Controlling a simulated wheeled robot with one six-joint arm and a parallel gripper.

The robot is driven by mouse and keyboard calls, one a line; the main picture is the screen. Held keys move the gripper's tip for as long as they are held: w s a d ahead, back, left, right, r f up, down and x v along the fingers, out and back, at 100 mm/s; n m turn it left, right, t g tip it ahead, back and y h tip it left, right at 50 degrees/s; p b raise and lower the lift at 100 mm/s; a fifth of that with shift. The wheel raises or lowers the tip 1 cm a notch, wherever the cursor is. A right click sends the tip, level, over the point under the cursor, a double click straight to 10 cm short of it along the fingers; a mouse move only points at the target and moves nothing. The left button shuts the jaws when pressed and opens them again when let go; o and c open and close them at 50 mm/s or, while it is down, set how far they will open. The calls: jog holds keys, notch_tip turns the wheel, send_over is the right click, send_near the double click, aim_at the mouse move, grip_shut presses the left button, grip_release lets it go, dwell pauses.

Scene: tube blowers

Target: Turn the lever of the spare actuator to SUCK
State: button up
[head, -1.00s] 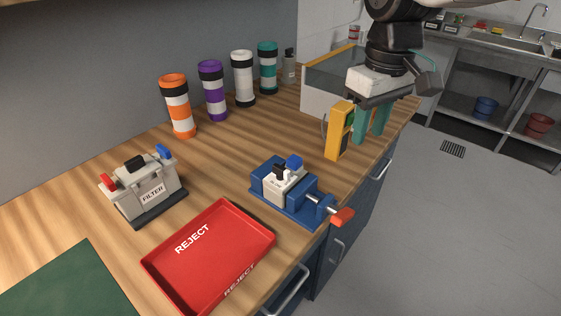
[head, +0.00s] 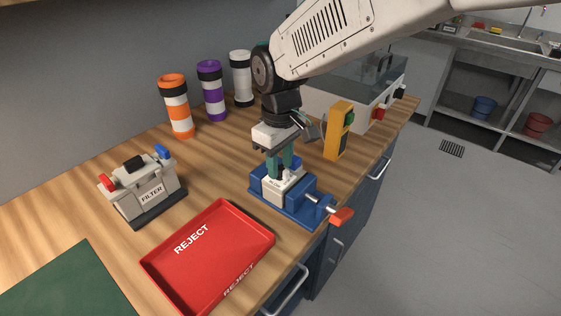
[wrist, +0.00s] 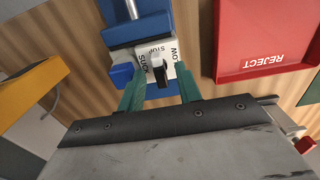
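The spare actuator (head: 284,187) is a small white box clamped in a blue vise (head: 300,206). In the wrist view its face (wrist: 147,54) carries SUCK on the left, STOP in the middle and BLOW on the right. Its black lever (wrist: 160,75) is near the middle, by STOP; its exact angle is hard to tell. My gripper (head: 281,165) is above the actuator, pointing down. In the wrist view its teal fingers (wrist: 158,90) are open, one on each side of the lever, with gaps showing. The fingers partly hide the actuator in the head view.
A red REJECT tray (head: 210,250) lies in front of the vise. A FILTER unit (head: 145,190) stands left. A yellow device (head: 338,130) stands close behind right. Striped tubes (head: 176,105) line the back. The vise handle (head: 342,215) overhangs the counter edge.

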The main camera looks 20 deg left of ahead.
jog(key=shift+f, duration=0.2)
grip_shut()
jog(key=shift+n, duration=0.4)
jog(key=n, duration=0.5)
jog(key=shift+w+n, duration=0.1)
jog(key=shift+n, duration=0.2)
jog(key=n, duration=0.5)
jog(key=shift+n, duration=0.3)
